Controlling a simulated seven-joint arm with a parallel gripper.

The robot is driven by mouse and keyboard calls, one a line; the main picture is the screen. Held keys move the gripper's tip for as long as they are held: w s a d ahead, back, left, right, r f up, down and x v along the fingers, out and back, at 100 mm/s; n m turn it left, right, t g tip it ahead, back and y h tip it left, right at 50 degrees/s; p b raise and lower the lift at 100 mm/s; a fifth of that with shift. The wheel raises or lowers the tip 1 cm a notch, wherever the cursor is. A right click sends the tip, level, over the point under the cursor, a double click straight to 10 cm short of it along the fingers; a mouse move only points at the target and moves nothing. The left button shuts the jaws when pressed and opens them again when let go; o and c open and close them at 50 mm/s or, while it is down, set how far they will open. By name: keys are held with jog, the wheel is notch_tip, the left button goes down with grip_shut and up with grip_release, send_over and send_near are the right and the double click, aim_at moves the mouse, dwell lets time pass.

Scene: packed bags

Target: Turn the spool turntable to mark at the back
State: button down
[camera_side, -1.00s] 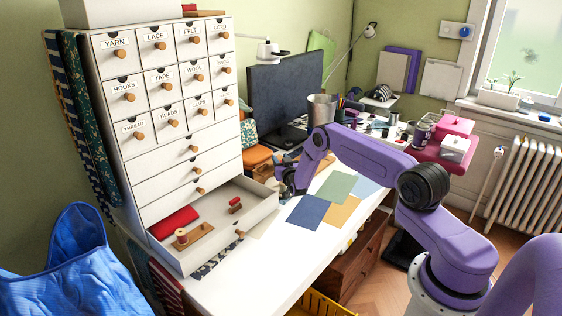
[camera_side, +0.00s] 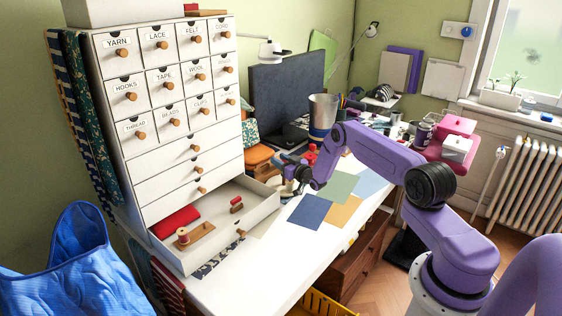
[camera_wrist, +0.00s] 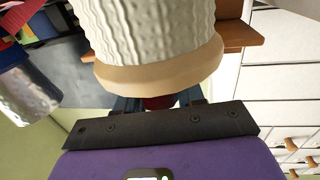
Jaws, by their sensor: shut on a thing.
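In the side view, my gripper (camera_side: 290,178) is low over the far part of the white desk, beside the drawer cabinet. Small red spools (camera_side: 312,154) stand just behind my wrist, where the turntable seems to be; its disc and mark cannot be made out. In the wrist view, a large white ribbed spool (camera_wrist: 150,32) with a tan rim (camera_wrist: 160,76) fills the upper middle, very close. My gripper (camera_wrist: 158,103) shows below it, shut on a dark red piece (camera_wrist: 158,102) mostly hidden by the rim. I cannot tell which part of the turntable this is.
The cabinet's bottom drawer (camera_side: 262,220) stands open, with a red roll (camera_side: 176,221) and small spools inside. Flat coloured sheets (camera_side: 309,211) lie to the right.

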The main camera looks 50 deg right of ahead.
jog(key=shift+r, duration=0.1)
jog(key=c, duration=0.8)
grip_release()
jog(key=shift+h, duration=0.3)
